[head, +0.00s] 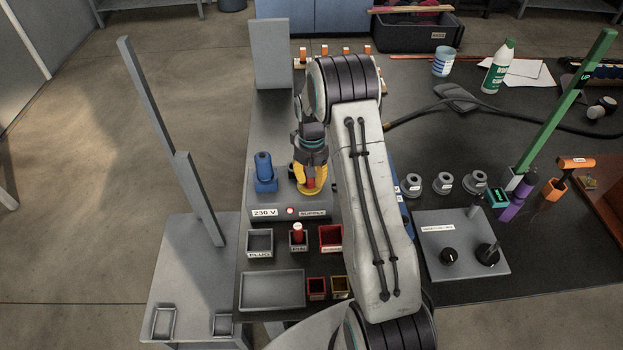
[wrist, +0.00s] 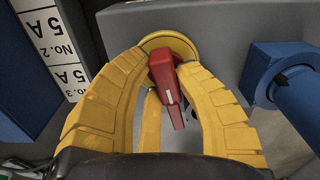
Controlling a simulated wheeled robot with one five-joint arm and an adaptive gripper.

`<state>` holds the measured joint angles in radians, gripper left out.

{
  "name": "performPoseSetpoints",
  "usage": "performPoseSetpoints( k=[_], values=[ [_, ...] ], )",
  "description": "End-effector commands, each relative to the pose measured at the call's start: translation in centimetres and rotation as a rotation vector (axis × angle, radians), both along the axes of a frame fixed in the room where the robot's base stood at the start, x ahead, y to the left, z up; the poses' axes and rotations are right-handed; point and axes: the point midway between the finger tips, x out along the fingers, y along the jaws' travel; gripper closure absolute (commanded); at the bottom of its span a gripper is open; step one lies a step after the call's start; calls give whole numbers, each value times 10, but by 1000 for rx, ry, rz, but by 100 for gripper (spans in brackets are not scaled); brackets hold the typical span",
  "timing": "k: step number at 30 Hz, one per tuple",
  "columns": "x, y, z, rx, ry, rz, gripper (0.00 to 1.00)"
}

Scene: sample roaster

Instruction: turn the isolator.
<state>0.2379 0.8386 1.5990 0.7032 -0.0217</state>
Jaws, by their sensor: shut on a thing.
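The isolator is a red handle on a round yellow base, set on the grey supply panel. In the head view my gripper (head: 311,182) points down at the panel, and a bit of the red handle (head: 310,184) shows between the fingers. My gripper is shut on the handle.
A blue plug (head: 264,170) stands just left of my gripper, also seen at right in the wrist view (wrist: 285,85). Small bins (head: 260,242) and a grey tray (head: 272,290) stand in front.

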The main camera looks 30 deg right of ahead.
Motion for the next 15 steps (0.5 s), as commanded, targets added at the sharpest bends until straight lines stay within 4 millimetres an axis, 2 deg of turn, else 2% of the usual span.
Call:
performPoseSetpoints(
  k=[6, 15],
  values=[
    [-1, 0, -2, 0, 1, -109, 100],
    [-2, 1, -1, 1, 3, -176, 100]
  ],
)
